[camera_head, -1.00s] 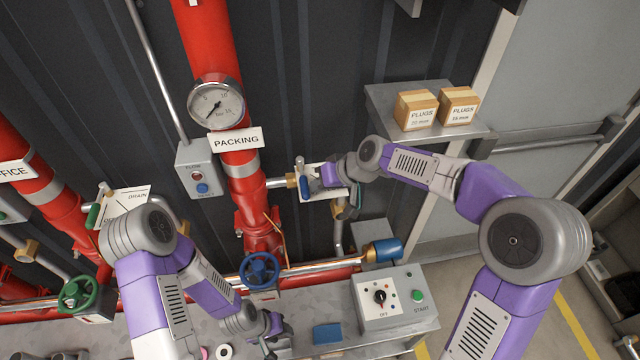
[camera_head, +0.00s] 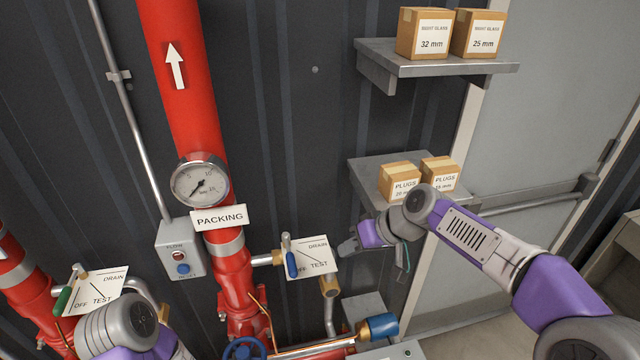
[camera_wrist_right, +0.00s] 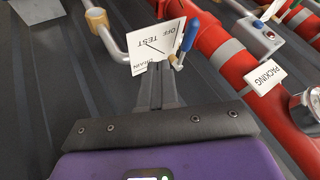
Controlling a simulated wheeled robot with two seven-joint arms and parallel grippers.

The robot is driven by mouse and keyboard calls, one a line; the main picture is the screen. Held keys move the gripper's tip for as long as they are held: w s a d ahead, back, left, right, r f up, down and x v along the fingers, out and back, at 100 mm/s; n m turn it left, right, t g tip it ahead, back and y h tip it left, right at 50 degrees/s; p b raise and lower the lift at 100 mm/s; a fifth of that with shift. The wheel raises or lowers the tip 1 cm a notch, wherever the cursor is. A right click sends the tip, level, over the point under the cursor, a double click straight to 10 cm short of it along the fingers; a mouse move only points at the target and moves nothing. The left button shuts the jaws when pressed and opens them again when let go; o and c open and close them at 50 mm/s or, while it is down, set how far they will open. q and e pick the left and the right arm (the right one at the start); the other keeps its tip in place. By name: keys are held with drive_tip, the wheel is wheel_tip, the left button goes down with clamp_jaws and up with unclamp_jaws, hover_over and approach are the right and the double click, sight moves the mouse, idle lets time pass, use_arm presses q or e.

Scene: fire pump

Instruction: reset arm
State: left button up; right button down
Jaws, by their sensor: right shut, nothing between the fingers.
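My right arm comes in from the right in the head view. Its gripper (camera_head: 348,246) is shut and empty, in front of the dark wall, to the right of the drain/test plate (camera_head: 312,256) and apart from it. The valve's blue lever (camera_head: 291,264) hangs down at the plate's left side. In the right wrist view the shut fingers (camera_wrist_right: 157,78) show in front of the plate (camera_wrist_right: 146,46), with the blue lever (camera_wrist_right: 188,36) beyond them at right. Of my left arm only a grey and purple part shows at lower left; its gripper is out of view.
A red pipe (camera_head: 185,100) carries a gauge (camera_head: 200,184) and a PACKING sign (camera_head: 219,219). A grey flow box (camera_head: 180,248) is beside it. A lower shelf (camera_head: 362,172) with PLUGS boxes (camera_head: 399,181) is just above my right wrist. A blue-capped fitting (camera_head: 378,327) is below.

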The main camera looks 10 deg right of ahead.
drive_tip(key=s+f+m+g+h+b, duration=0.1)
drive_tip(key=s+f+m+b, duration=0.1)
drive_tip(key=f, duration=1.4)
drive_tip(key=s+f+m+g+h+b, duration=0.1)
drive_tip(key=s+f+m+b, duration=0.15)
drive_tip(key=f, duration=1.35)
drive_tip(key=s+a+f+m+g+b, duration=0.1)
drive_tip(key=s+a+f+b, duration=0.1)
drive_tip(key=s+f, duration=1.5)
drive_tip(key=shift+s+f+h+b, duration=0.4)
drive_tip(key=shift+f+b, duration=0.15)
drive_tip(key=shift+b, duration=0.05)
drive_tip(key=shift+m, duration=0.35)
